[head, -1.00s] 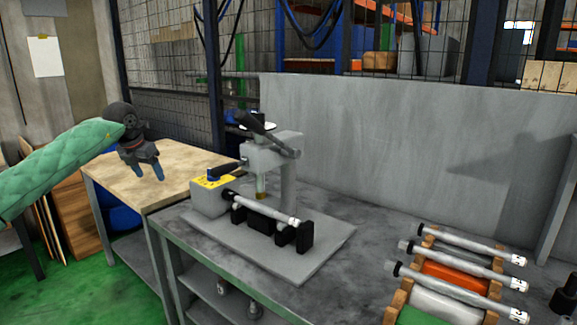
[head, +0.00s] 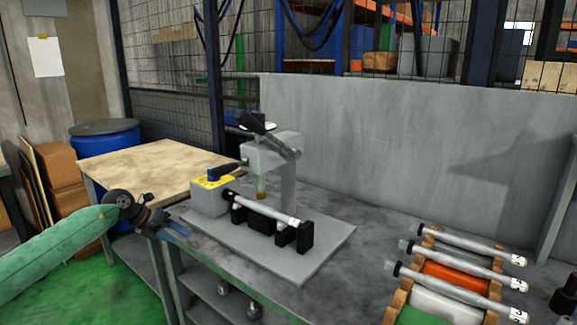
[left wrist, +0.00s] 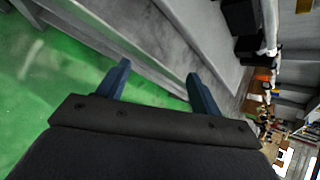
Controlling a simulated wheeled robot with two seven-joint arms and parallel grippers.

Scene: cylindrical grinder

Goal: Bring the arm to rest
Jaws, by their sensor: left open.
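My left gripper (head: 180,231) is at the left end of the grey workbench, near its front left corner and beside the wooden table. Its arm, in a green sleeve, comes in from the lower left. In the left wrist view the two blue fingers (left wrist: 155,88) are apart with nothing between them; the bench edge and green floor show beyond. The grinder (head: 272,170) stands on its grey base plate on the bench, with a cylindrical rod (head: 262,208) lying across its black supports. My right gripper does not show.
Several rods (head: 465,244) lie on a wooden rack (head: 400,300) at the right of the bench. A wooden-topped table (head: 150,168) stands behind my gripper, with a blue barrel (head: 105,141) beyond it. A grey panel (head: 400,130) backs the bench. Green floor is open at lower left.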

